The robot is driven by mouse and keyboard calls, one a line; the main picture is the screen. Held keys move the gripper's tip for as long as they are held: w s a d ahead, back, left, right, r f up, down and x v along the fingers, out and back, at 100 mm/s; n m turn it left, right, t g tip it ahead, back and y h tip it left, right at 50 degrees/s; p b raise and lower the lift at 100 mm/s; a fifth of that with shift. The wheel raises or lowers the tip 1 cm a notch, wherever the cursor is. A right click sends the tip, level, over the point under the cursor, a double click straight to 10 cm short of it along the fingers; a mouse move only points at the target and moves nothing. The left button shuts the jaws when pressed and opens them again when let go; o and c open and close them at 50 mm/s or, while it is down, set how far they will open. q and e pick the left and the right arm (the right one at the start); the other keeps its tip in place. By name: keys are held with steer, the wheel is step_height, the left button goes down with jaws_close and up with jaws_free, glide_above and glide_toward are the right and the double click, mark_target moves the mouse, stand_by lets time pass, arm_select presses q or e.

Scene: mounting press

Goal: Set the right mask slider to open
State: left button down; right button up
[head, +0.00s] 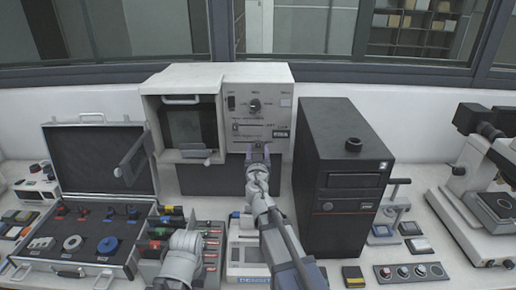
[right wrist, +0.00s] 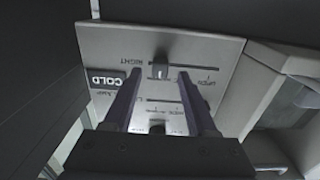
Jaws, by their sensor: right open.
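The right mask slider (right wrist: 160,71) is a small dark knob on the pale control panel (right wrist: 110,42), which appears upside down in the right wrist view. The word RIGHT is printed to one side of it and another label, too small to read surely, to the other. My right gripper (right wrist: 155,80) is open, its two dark fingers on either side of the knob with gaps between. I cannot tell whether the fingertips touch the panel. In the head view my right gripper (head: 258,150) is at the panel's lower part and hides the slider.
The press (head: 190,75) has a dark window left of the panel. A dial (head: 254,105) sits higher on the panel. A black computer tower (head: 345,180) stands close right of my right arm. An open case (head: 95,160) is at left and a microscope (head: 485,180) at right.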

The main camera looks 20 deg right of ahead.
steer(key=shift+x, duration=1.05)
jaws_close()
steer(key=shift+a, duration=0.1)
stand_by(0.5)
